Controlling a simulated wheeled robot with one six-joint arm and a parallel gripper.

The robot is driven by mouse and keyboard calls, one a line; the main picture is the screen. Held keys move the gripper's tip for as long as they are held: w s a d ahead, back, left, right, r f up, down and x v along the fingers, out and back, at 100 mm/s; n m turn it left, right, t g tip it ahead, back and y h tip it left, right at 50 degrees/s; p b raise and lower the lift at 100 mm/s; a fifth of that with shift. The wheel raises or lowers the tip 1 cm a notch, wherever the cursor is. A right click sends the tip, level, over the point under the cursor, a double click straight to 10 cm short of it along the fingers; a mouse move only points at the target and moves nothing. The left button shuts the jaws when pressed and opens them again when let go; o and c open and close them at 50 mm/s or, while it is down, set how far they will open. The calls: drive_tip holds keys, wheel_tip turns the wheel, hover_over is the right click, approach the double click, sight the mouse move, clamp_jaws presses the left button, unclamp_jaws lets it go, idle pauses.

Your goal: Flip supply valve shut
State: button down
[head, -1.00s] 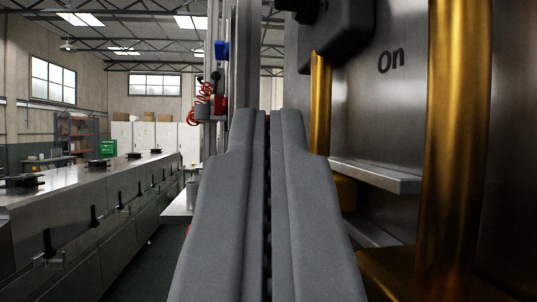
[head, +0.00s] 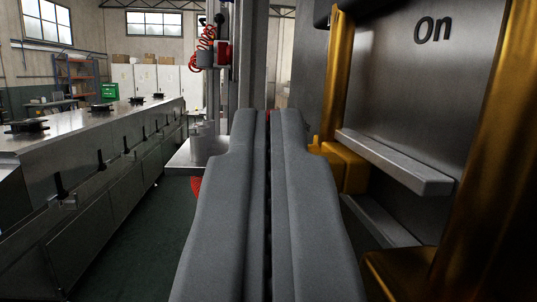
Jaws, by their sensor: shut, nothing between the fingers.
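My gripper (head: 267,122) points forward in the middle of the head view, its two grey fingers shut with nothing between them. Yellow-gold pipes (head: 497,150) run upright in front of the panel, and a gold block (head: 345,167) sits beside the fingertips, partly hidden by the right finger. I cannot tell whether the finger touches it. A dark part (head: 350,6) shows at the top edge, mostly cut off. I cannot make out which part is the supply valve's handle.
A metal ledge (head: 395,163) sticks out from the panel at right. A long steel machine (head: 95,150) with black latches runs along the left. A small table (head: 190,163) and a column with a red coiled hose (head: 203,46) stand ahead. The green floor (head: 140,235) between is clear.

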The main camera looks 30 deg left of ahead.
drive_tip(key=shift+w+f+g+h, duration=0.15)
drive_tip(key=shift+w+g+h, duration=0.1)
drive_tip(key=shift+g+h, duration=0.35)
idle(0.3)
drive_tip(key=r+v, duration=0.1)
drive_tip(key=v, duration=1.2)
drive_tip(key=shift+s+r, duration=0.2)
drive_tip(key=shift+r, duration=0.15)
